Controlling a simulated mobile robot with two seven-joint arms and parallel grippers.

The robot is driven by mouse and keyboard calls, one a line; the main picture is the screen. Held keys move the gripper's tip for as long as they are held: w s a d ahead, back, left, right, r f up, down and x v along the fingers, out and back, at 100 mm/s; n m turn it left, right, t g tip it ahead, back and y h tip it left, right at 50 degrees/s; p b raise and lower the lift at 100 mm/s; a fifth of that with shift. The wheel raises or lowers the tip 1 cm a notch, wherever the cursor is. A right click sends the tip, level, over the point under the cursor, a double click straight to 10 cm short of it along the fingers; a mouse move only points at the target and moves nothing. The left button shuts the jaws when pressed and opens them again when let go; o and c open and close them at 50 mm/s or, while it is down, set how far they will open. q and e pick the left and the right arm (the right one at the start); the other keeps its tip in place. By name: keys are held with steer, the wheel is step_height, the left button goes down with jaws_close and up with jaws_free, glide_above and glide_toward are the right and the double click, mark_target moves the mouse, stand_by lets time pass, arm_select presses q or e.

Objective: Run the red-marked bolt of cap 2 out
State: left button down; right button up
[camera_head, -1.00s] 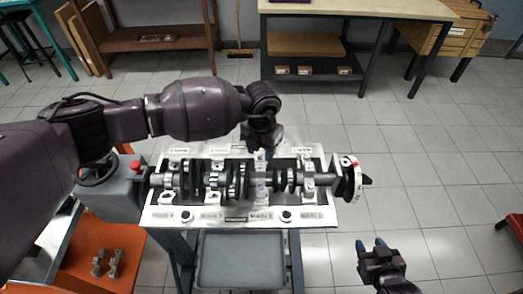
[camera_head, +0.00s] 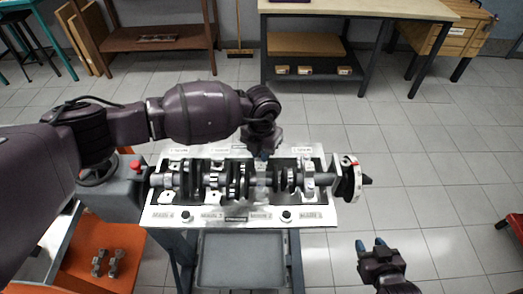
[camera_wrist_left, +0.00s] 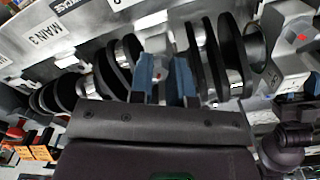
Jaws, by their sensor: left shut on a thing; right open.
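The crankshaft (camera_head: 230,180) lies along the white engine block (camera_head: 185,222), with bearing caps over it. My left gripper (camera_head: 263,156) reaches down from behind onto a cap right of the middle. Another cap (camera_wrist_left: 292,50) with a red mark shows at the right there. My right gripper (camera_head: 371,246) is open and empty, right of the block.
A grey tray (camera_head: 241,262) sits below the block's front edge. Metal parts (camera_head: 105,262) lie on an orange surface (camera_head: 75,277) at lower left. A red button (camera_head: 135,165) stands left of the block.

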arm_select(q)
steer(key=shift+n, duration=0.4)
arm_select(e)
steer(key=shift+r, duration=0.2)
